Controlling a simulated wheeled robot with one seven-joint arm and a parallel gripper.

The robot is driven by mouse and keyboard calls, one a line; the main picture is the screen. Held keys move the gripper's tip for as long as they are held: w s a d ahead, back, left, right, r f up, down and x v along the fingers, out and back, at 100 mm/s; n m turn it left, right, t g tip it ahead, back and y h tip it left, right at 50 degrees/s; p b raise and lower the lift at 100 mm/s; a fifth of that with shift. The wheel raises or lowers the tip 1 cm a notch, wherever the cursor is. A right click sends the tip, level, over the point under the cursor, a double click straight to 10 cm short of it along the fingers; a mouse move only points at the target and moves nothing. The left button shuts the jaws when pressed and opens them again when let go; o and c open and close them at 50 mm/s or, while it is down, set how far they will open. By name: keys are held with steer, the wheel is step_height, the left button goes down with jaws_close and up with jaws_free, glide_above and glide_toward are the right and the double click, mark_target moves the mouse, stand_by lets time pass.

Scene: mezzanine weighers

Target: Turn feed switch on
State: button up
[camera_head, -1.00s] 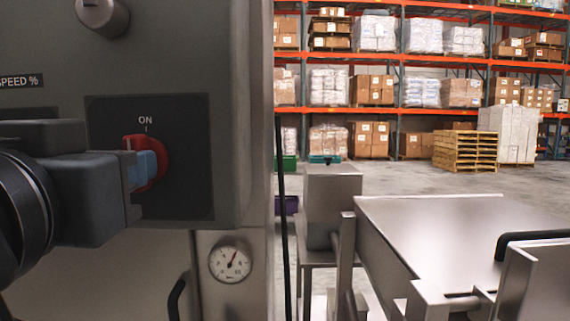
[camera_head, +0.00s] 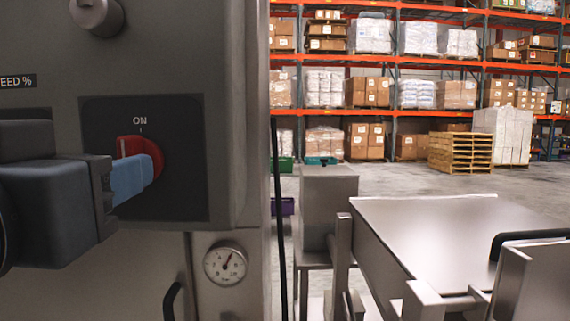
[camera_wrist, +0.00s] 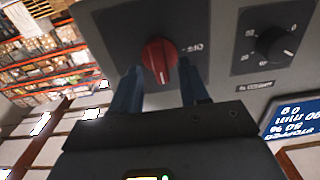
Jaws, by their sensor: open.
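The feed switch is a red rotary knob (camera_head: 152,152) on a dark plate, below the word ON and its tick mark. In the wrist view the red knob (camera_wrist: 158,58) has a raised grip with a pale line. The grip seems to point left in the head view, away from the ON tick. My gripper (camera_head: 131,178) is just in front of the knob, its blue fingers partly covering the knob's lower left. In the wrist view my gripper (camera_wrist: 161,88) is open, one finger on each side below the knob, with a gap between. I see no contact.
A round black dial (camera_wrist: 277,45) sits beside the switch plate in the wrist view, with a lit blue display (camera_wrist: 292,117) near it. A pressure gauge (camera_head: 225,263) is below the switch. A steel table (camera_head: 430,235) stands at right, before pallet racks.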

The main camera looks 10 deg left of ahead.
steer(key=v, duration=0.5)
steer(key=shift+s+d, duration=0.1)
steer(key=shift+s, duration=0.3)
